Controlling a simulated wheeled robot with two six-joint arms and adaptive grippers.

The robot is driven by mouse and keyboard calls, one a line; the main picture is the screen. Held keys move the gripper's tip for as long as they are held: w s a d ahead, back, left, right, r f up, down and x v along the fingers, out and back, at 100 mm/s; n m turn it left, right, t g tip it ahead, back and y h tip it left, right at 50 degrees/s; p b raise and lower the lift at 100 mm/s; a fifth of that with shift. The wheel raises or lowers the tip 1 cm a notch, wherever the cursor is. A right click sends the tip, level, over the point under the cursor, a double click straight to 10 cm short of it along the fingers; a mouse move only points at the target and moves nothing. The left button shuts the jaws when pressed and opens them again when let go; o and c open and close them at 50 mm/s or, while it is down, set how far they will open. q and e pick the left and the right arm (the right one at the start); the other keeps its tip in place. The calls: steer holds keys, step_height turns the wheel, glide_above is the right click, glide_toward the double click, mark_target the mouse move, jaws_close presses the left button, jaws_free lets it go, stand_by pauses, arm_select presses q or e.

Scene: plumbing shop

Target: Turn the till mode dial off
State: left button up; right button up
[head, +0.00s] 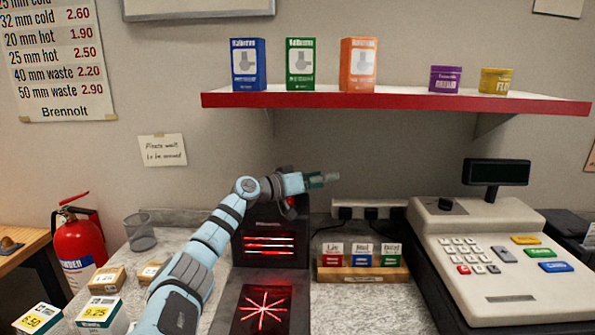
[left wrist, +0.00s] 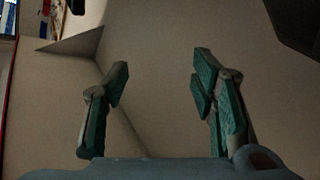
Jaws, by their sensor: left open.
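The beige till (head: 512,301) stands at the right of the counter in the head view. My left gripper (head: 326,179) is to the left of the dial, in the air above the counter and below the shelf, apart from the till. In the left wrist view my left gripper (left wrist: 160,75) is open, with nothing between its fingers and the plain wall behind. My right gripper is not in view.
A scanner (head: 268,250) with red lines stands under my left arm. A card holder (head: 362,274) with three cards and a wall socket (head: 368,210) lie between scanner and till. A red-edged shelf (head: 400,102) with boxes and tins hangs above. A dark display (head: 496,172) rises behind the till.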

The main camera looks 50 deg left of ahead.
arm_select(q)
steer(key=shift+s+a+r+n+y, duration=0.15)
steer(key=shift+s+a+n, duration=0.1)
steer(key=shift+s+a, duration=0.35)
steer(key=shift+s+a+r+n+y, duration=0.15)
steer(key=shift+s+a+n, duration=0.1)
steer(key=shift+a, duration=0.55)
